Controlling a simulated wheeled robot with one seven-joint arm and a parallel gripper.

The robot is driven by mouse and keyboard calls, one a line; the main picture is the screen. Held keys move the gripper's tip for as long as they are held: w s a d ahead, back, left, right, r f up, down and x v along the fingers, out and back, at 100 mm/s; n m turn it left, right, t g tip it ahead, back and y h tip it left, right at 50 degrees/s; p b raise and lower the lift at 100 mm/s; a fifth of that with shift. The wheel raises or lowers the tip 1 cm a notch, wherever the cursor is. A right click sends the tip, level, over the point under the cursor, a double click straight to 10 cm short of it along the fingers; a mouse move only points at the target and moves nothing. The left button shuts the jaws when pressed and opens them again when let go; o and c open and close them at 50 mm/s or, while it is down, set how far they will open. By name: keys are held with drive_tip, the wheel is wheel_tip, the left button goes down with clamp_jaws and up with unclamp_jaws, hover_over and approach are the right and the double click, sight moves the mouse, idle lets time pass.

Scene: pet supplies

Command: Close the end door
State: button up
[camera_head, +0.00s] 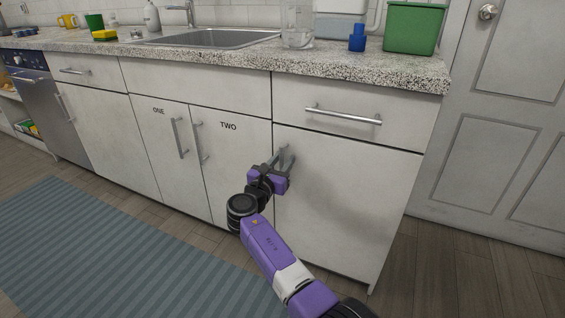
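The end door (345,200) is the plain off-white cabinet door at the right end of the counter, below a drawer. It looks flush or nearly flush with the cabinet front; a small gap cannot be ruled out. Its metal handle (288,157) is upright near the door's upper left edge and is partly hidden by my gripper. My gripper (277,163) is right at this handle, with its purple body just below and in front of it. Whether the fingers touch or enclose the handle, and how far apart they are, cannot be made out.
Left of the end door are doors marked ONE (158,150) and TWO (228,165), both looking shut. The granite counter (350,66) carries a sink (215,39), a green bin (413,28) and a blue bottle (357,40). A striped blue rug (110,250) lies on the floor.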

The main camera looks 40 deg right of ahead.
drive_tip(key=shift+a, duration=0.1)
drive_tip(key=p+v, duration=0.3)
drive_tip(key=v, duration=0.4)
drive_tip(key=shift+s+a, duration=0.2)
drive_tip(key=shift+a, duration=0.15)
idle(0.4)
